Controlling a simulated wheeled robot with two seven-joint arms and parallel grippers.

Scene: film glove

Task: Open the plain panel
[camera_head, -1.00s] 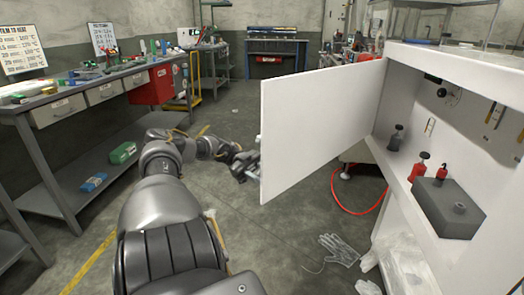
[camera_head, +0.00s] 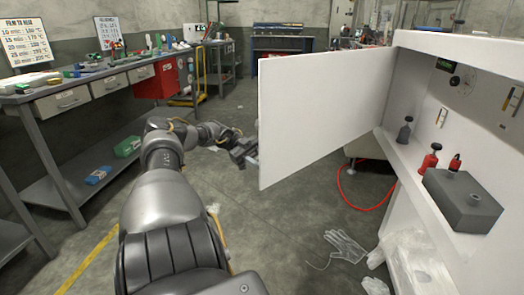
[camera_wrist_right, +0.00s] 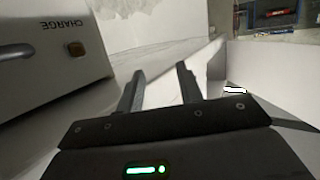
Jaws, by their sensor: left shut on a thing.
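The plain panel (camera_head: 325,110) is a blank white door. It stands swung wide open, hinged at the white cabinet on the right. My left gripper (camera_head: 248,152) is at the panel's free left edge and is shut there, on what looks like the handle; the panel hides part of its fingertips. In the right wrist view my right gripper (camera_wrist_right: 161,82) has its two fingers apart with nothing between them. My right arm does not show in the head view.
The cabinet shelf holds a grey box (camera_head: 462,200) and red bottles (camera_head: 428,162). A glove (camera_head: 345,245) and a red hose (camera_head: 365,208) lie on the floor. A workbench (camera_head: 75,95) stands at the left. Floor between bench and panel is mostly clear.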

